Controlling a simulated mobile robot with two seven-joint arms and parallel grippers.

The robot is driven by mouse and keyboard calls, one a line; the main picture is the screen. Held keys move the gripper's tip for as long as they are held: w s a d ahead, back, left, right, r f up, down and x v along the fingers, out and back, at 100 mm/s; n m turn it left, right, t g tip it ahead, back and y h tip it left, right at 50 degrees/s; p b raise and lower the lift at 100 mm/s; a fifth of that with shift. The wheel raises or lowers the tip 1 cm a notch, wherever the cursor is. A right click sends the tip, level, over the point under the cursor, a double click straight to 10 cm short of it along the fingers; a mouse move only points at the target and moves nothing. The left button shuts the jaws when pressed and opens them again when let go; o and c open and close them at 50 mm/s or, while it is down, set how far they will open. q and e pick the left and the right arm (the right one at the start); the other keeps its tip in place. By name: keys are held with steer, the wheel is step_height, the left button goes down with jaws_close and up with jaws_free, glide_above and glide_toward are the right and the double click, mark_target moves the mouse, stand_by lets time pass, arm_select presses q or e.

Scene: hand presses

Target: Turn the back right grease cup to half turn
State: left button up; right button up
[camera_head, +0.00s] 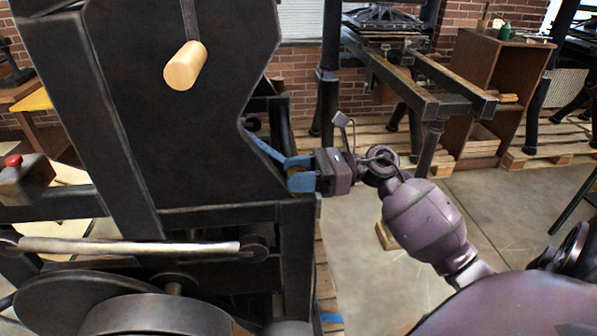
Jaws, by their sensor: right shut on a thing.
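The dark iron hand press (190,110) fills the left half of the head view. My right gripper (285,172) reaches in from the right to the press's right side, behind its upright frame. My left gripper is not in view.
A wooden handle (185,66) sticks out of the press frame. A pale bar (130,246) crosses low on the left. Another press (400,70) and a wooden cabinet (490,85) stand behind on pallets. The concrete floor (510,210) is clear at right.

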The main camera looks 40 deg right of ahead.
steer(key=shift+m+t+h+p, duration=0.3)
steer(key=shift+m+t+h, duration=0.45)
steer(key=shift+t, duration=0.25)
steer(key=o, duration=0.9)
steer(key=shift+d, duration=0.1)
steer(key=v, duration=1)
steer(key=shift+s+d, duration=0.25)
steer(key=shift+s, duration=0.05)
